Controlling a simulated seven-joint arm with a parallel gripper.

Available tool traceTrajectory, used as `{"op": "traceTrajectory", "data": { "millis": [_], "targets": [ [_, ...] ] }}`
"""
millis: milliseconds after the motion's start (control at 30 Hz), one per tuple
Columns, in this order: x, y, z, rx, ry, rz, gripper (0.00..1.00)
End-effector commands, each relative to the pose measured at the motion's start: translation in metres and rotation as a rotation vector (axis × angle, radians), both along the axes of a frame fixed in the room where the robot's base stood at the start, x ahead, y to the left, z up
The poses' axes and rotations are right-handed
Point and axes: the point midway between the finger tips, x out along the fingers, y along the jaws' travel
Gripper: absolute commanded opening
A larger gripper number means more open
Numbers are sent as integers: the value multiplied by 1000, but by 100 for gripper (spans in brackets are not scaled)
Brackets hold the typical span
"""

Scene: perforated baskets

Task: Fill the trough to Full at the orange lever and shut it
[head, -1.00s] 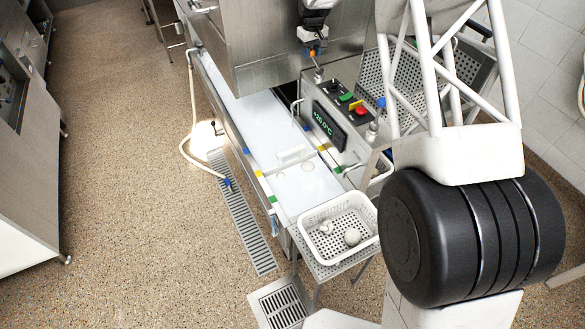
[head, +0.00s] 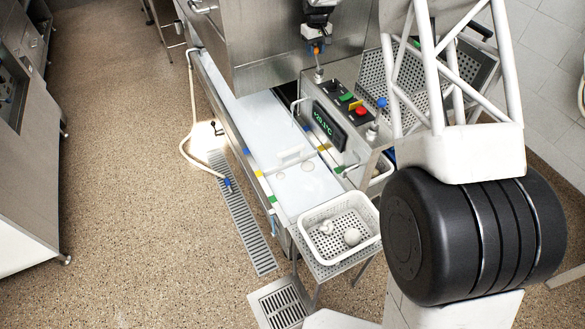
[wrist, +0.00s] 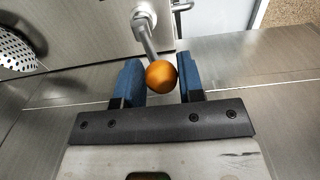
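The orange lever (head: 316,50) is a thin metal rod with an orange ball knob, standing at the back left of the control box; its knob also shows in the wrist view (wrist: 161,75). No mark reading Full is legible, and I cannot judge the water level.
The control box (head: 345,118) has a display reading about +20.1°C, coloured buttons and a blue-knobbed lever (head: 380,104). A white perforated basket (head: 340,225) with pale round items stands at the trough's near end. A metal perforated basket (head: 372,75) is behind. A steel cabinet hangs over the trough's far part.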

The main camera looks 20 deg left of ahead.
Motion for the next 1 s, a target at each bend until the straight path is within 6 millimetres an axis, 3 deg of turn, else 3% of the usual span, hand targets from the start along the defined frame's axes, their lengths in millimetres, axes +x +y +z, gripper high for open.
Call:
{"op": "traceTrajectory", "data": {
  "millis": [1000],
  "targets": [
    [13, -13, 4, 0, 0, 0, 34]
  ]
}}
